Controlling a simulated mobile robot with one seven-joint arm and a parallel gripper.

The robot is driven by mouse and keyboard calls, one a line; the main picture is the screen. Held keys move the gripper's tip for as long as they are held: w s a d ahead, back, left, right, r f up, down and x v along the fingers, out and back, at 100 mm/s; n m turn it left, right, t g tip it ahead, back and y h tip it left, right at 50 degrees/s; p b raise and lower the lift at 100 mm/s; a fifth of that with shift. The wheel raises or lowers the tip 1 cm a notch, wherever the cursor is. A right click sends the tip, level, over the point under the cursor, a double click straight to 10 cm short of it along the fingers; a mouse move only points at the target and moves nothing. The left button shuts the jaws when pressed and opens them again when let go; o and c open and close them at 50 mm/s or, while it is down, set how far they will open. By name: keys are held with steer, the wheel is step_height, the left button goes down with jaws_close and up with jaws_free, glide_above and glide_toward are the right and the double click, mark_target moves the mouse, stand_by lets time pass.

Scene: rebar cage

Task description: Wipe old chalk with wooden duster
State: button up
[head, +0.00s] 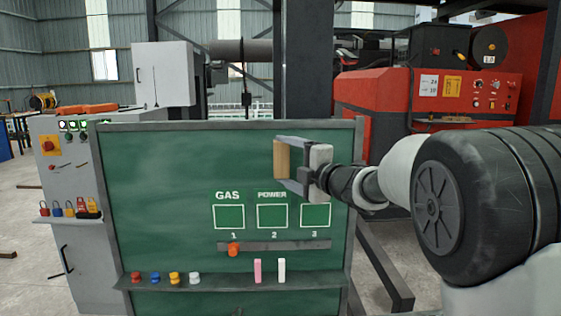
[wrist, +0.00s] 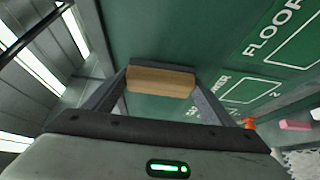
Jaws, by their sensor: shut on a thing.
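My gripper (head: 281,161) is shut on the wooden duster (head: 282,159), a tan block held upright between the two fingers in front of the upper right of the green board (head: 155,190). The duster also shows in the wrist view (wrist: 160,83), spanning the fingers with its dark far side toward the board. I cannot tell whether it touches the board. The board carries printed labels GAS and POWER over white boxes numbered 1 to 3; the third label is hidden behind my gripper in the head view. I can make out no clear old chalk mark on the board.
The board's bottom ledge (head: 220,283) holds red, blue, yellow and white knobs, a pink stick (head: 258,270) and a white stick (head: 282,270). An orange knob (head: 233,249) sits on a grey rail. A grey cabinet (head: 65,200) with padlocks stands left. The board's left half is clear.

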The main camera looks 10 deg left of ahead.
steer(key=shift+s+a+b, duration=0.2)
steer(key=shift+a+b, duration=0.4)
steer(key=shift+a, duration=0.2)
steer(key=shift+s+a+b, duration=0.2)
steer(key=shift+a+b, duration=0.35)
steer(key=shift+a, duration=0.2)
steer(key=shift+s+a+r+b, duration=0.1)
steer(key=shift+s+a+b, duration=0.1)
steer(key=shift+a, duration=0.45)
steer(key=shift+s+a+f+b, duration=0.1)
steer(key=shift+s+a+b, duration=0.1)
steer(key=shift+a, duration=0.45)
steer(key=shift+s+a+r+b, duration=0.1)
steer(key=shift+a+b, duration=0.1)
steer(key=shift+a, duration=0.45)
steer(key=shift+s, duration=0.25)
steer(key=shift+s+d+b, duration=0.15)
steer(key=shift+s+d, duration=0.15)
steer(key=shift+s, duration=0.55)
steer(key=shift+s+d+b, duration=0.1)
steer(key=shift+s+d, duration=0.15)
steer(key=shift+s, duration=0.6)
steer(key=shift+s+d+b, duration=0.15)
steer(key=shift+s+d, duration=0.15)
steer(key=shift+s, duration=0.55)
